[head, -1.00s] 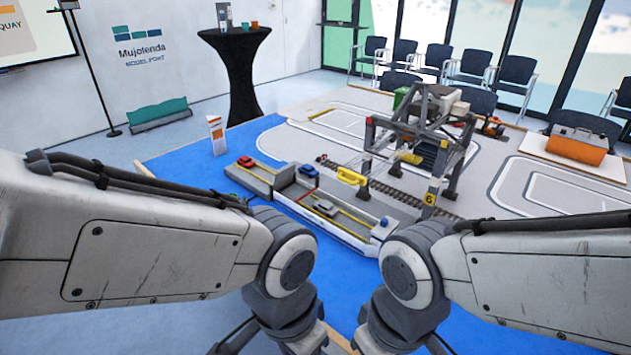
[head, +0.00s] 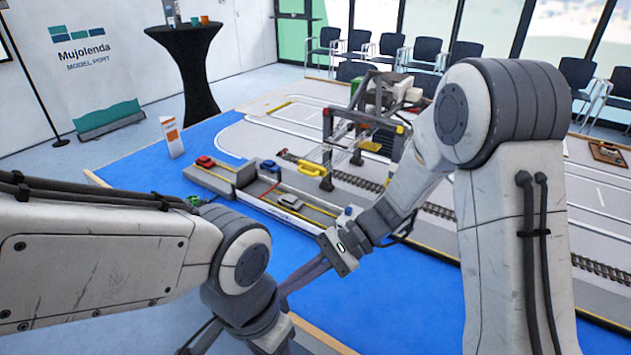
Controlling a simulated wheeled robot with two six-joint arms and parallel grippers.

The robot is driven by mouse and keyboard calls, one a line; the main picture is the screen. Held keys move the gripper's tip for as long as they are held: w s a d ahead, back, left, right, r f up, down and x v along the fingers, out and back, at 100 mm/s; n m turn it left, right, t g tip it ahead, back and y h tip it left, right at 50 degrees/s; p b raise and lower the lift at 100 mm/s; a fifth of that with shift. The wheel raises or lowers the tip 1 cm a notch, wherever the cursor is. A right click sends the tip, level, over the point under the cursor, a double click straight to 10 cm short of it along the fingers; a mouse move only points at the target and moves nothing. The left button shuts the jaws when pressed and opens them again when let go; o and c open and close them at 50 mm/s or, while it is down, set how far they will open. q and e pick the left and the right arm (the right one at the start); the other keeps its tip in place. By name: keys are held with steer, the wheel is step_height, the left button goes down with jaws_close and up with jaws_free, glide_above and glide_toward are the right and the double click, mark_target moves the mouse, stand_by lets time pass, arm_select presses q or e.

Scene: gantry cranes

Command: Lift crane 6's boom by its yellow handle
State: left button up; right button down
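The gantry crane (head: 328,125) stands on the rails beyond the quay, its grey frame partly hidden behind my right arm. The yellow handle (head: 308,169) shows low on its near left side, in clear view. The number 6 plate is not visible now. My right gripper (head: 312,270) hangs over the blue mat at the quay's near edge, short of the handle and apart from it; I cannot tell how far its fingers are spread. My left gripper (head: 235,338) is low at the bottom edge, partly cut off and hidden behind its own wrist, far from the crane.
Railway track (head: 440,211) runs right from the crane. A small sign (head: 172,137) stands at the mat's left. Blue mat (head: 200,128) is open there.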

steer(key=w+d+f+m+t+y, duration=0.2)
steer(key=w+d+m+t, duration=0.5)
steer(key=w, duration=0.4)
steer(key=w+d+f+m+t+y, duration=0.2)
steer(key=w+d+m+t+y, duration=0.1)
steer(key=w+d+m+t, duration=0.4)
steer(key=w+t, duration=0.2)
steer(key=w, duration=0.2)
steer(key=shift+d, duration=0.15)
steer(key=w+a+r+p, duration=0.4)
steer(key=a+r+p, duration=0.1)
steer(key=a, duration=0.3)
steer(key=shift+w+a+r, duration=0.3)
steer(key=shift+a+r, duration=0.05)
steer(key=shift+r, duration=0.3)
